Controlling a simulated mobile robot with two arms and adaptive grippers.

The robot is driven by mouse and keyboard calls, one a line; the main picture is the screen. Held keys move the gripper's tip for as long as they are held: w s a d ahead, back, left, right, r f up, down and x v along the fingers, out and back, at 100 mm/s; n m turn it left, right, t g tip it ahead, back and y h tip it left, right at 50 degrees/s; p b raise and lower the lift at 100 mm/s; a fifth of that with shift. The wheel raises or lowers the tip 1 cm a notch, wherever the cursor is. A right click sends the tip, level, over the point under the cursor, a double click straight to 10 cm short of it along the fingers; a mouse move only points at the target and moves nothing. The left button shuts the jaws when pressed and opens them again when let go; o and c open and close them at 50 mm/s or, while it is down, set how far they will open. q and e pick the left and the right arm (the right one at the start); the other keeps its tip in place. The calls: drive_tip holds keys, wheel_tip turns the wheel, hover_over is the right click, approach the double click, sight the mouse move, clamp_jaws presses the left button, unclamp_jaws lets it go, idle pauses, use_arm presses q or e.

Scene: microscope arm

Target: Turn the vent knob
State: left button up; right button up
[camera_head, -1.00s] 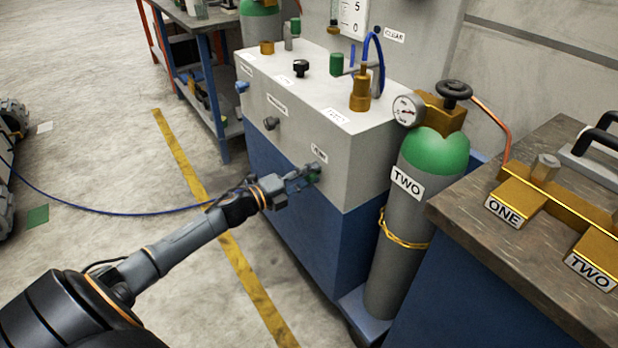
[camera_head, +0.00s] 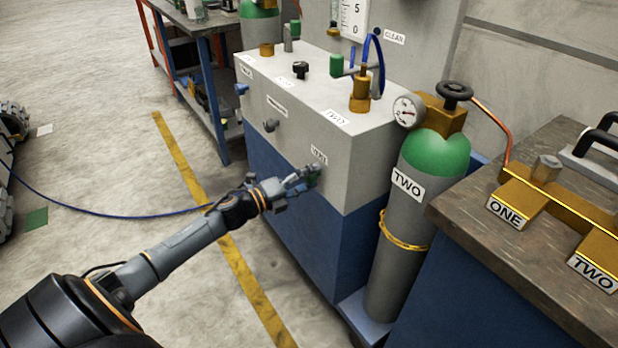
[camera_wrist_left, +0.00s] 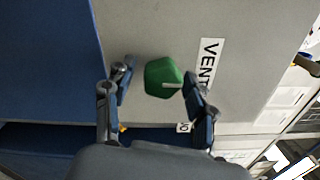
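The vent knob (camera_wrist_left: 163,78) is green with a pale pointer mark, on the grey front of the cabinet beside a white VENT label (camera_wrist_left: 209,65) in the left wrist view. My left gripper (camera_wrist_left: 155,85) is open, with one finger on each side of the knob. The right finger is close to the knob; I cannot tell whether it touches. In the head view my left gripper (camera_head: 305,178) is at the cabinet's front, below the small label (camera_head: 318,155), and mostly covers the knob. My right gripper is not in view.
The grey and blue cabinet (camera_head: 300,130) carries other knobs on its front and top. A green-topped cylinder (camera_head: 405,200) marked TWO stands right of it. A wooden bench (camera_head: 540,260) is at the right. Open floor with a yellow line (camera_head: 240,270) lies left.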

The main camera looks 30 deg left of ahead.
use_arm(q)
drive_tip(key=v, duration=1.2)
idle(0.6)
